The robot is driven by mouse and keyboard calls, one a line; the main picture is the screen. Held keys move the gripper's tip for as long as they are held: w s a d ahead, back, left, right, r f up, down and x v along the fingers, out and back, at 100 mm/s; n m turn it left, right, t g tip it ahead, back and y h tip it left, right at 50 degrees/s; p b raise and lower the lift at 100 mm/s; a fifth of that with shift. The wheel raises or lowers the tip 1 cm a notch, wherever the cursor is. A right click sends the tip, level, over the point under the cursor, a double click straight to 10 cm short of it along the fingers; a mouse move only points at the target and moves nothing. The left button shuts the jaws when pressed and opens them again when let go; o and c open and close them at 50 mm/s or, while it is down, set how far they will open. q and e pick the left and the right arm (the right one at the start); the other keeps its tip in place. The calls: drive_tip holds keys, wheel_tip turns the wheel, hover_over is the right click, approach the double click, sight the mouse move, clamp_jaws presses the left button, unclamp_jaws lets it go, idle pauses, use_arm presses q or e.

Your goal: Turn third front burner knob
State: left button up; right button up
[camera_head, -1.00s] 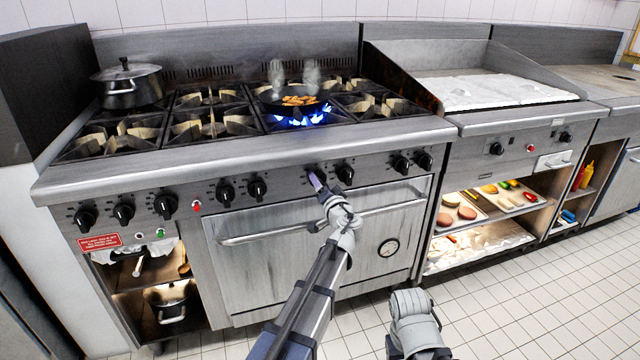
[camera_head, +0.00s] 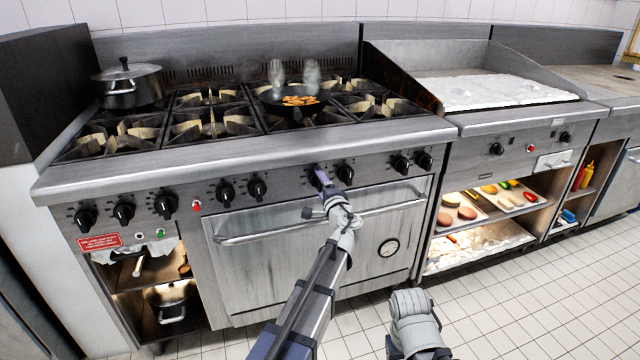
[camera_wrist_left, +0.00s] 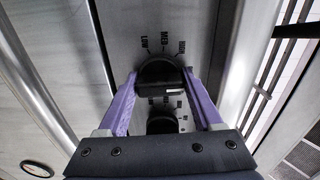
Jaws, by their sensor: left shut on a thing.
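A dark burner knob (camera_wrist_left: 158,74) on the stove's front panel sits between the purple fingers of my left gripper (camera_wrist_left: 160,88) in the left wrist view. LOW, MED and HIGH marks are printed around it. In the head view my left gripper (camera_head: 319,177) is at the panel below the pan and largely hides the knob. The fingers are shut on it. A neighbouring knob (camera_head: 344,174) is just to the right, and two more knobs (camera_head: 257,188) are to the left. My right gripper is not in view; only a grey part of that arm shows at the bottom.
A lidded pot (camera_head: 130,90) stands at the far left. The oven handle (camera_head: 265,236) runs below the knobs. A griddle (camera_head: 495,88) is at right.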

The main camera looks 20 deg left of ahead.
use_arm(q)
drive_tip(key=shift+m, duration=0.4)
drive_tip(key=o, duration=1.3)
drive_tip(key=shift+s, duration=0.1)
drive_tip(key=v, duration=0.7)
drive_tip(key=shift+s+d, duration=0.25)
